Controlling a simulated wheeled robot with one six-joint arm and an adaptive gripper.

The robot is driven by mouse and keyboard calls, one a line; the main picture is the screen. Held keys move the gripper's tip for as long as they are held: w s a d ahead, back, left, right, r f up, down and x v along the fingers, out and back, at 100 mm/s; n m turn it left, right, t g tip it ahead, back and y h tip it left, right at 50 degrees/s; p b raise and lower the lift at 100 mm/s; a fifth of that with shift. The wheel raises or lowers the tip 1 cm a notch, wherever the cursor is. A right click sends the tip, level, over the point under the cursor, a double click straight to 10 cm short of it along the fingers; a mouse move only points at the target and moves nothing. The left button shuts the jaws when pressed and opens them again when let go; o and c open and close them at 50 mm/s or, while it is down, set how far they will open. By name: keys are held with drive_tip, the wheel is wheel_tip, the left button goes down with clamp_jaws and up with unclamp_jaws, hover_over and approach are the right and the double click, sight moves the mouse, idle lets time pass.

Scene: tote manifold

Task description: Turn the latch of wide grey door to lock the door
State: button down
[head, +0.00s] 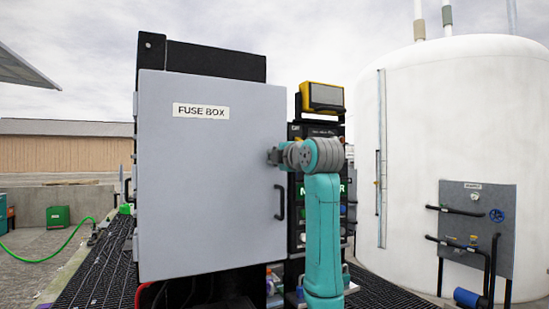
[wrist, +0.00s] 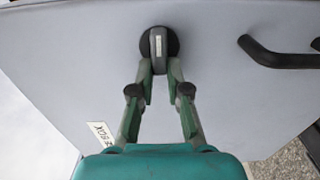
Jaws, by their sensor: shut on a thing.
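The wide grey door (head: 210,200) is the front of a box labelled FUSE BOX and looks shut in the head view. Its surface fills much of the wrist view (wrist: 225,100). The latch (wrist: 158,42) is a grey bar on a round black base, near the door's handle edge. My gripper (wrist: 159,68) is shut on the latch, with one green finger on each side of it. In the head view my gripper (head: 274,156) reaches the door's right side from the right, and the latch is hidden there.
A black handle (head: 280,202) stands out from the door below my gripper; it also shows in the wrist view (wrist: 278,54). A black rack with a yellow-framed device (head: 323,97) stands close behind my arm. A white tank (head: 450,130) with pipes is further right.

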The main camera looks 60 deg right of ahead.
idle(0.3)
drive_tip(key=c, duration=1.1)
unclamp_jaws()
drive_tip(key=shift+c, duration=0.2)
drive_tip(key=v, duration=1.2)
